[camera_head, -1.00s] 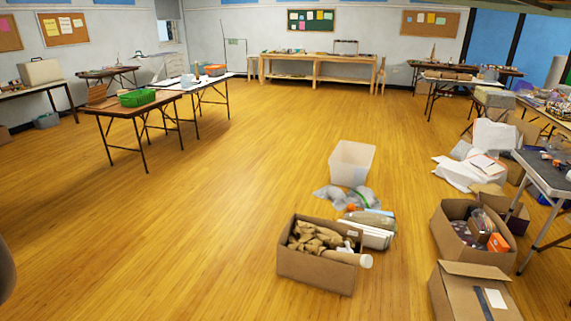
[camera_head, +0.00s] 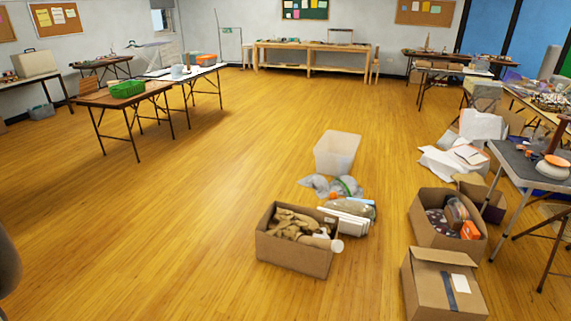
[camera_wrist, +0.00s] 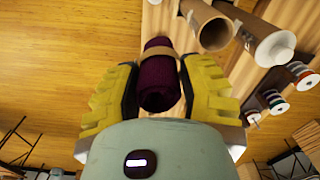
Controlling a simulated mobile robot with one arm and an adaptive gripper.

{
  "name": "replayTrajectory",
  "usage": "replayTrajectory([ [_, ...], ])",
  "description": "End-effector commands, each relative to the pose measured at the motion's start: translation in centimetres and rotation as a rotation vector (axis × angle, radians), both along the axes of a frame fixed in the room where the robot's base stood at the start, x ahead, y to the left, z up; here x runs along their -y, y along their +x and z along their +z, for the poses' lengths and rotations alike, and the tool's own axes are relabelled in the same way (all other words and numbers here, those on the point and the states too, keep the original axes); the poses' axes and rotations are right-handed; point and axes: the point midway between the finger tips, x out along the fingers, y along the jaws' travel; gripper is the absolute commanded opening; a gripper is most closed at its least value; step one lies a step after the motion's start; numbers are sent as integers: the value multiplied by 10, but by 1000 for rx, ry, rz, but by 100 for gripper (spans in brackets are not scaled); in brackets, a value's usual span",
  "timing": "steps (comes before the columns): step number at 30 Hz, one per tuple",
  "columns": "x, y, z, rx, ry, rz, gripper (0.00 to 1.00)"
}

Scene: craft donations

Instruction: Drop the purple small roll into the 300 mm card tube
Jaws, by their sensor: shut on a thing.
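The purple small roll (camera_wrist: 159,85), a dark purple bundle with a tan band around it, is between the yellow fingers of my gripper (camera_wrist: 158,78) in the wrist view. My gripper is shut on it. My gripper is not seen in the head view.
In the wrist view several spools (camera_wrist: 270,98) stand right of the tubes, on a wooden board. In the head view cardboard boxes (camera_head: 292,258) and a clear bin (camera_head: 337,153) are on the floor. A grey table (camera_head: 520,165) stands at the right. The floor left of centre is clear.

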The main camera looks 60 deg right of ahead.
Motion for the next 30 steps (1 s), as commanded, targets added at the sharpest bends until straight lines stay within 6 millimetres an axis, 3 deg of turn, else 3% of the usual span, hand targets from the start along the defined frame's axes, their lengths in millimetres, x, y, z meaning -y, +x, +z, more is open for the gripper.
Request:
replayTrajectory([
  [9, -33, -77, -57, -8, -2, 157, 14],
  [18, -49, -147, -88, -4, -2, 249, 14],
  [24, -52, -168, -94, -1, -2, 268, 14],
  [30, -52, -171, -99, -1, -2, 270, 14],
])
